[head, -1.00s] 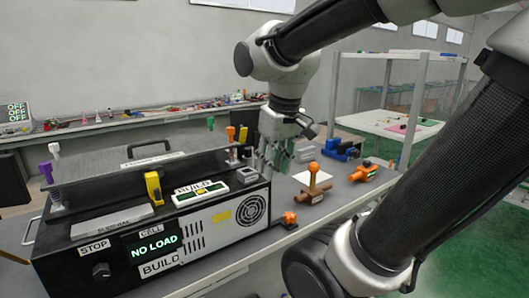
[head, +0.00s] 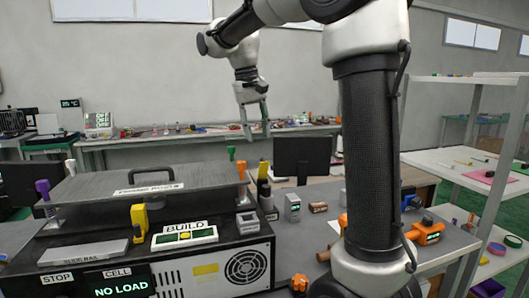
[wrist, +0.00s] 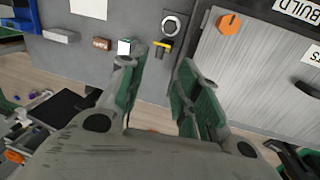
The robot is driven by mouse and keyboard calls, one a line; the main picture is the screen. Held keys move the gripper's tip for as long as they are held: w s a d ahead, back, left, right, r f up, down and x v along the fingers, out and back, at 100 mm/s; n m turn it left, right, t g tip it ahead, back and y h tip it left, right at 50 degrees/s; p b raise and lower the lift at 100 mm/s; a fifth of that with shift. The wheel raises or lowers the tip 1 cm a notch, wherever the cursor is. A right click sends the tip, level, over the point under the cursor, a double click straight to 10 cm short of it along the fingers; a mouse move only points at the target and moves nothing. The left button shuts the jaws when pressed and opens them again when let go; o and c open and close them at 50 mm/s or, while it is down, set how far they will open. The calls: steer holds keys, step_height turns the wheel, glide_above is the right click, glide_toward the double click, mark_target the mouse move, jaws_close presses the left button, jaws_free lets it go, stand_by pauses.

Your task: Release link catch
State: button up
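No part carries a readable link catch label. The black machine (head: 215,255) shows a yellow upright handle (head: 139,218) on its top and, on its raised plate (head: 100,190), small purple, green and orange knobs. A yellow-and-black part (head: 264,178) stands just beyond its right back corner. A yellow lever-like part (wrist: 163,44) beside a round ring shows in the wrist view; I cannot tell whether it is the same part. My gripper (head: 256,130) hangs high above the back of the bench, apart from everything. Its fingers (wrist: 158,75) are spread and empty.
The display (head: 122,286) reads NO LOAD. A black monitor (head: 304,157), a grey block (head: 292,207) and a brown cylinder (head: 318,207) stand right of the machine. My arm hides part of the bench. A shelf rack (head: 470,140) stands at right.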

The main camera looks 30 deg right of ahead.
mark_target(262, 167)
steer(key=f, duration=0.2)
steer(key=d+f, duration=0.1)
steer(key=f, duration=0.4)
steer(key=shift+w+d+f, duration=0.2)
steer(key=shift+d+f, duration=0.1)
steer(key=c, duration=0.7)
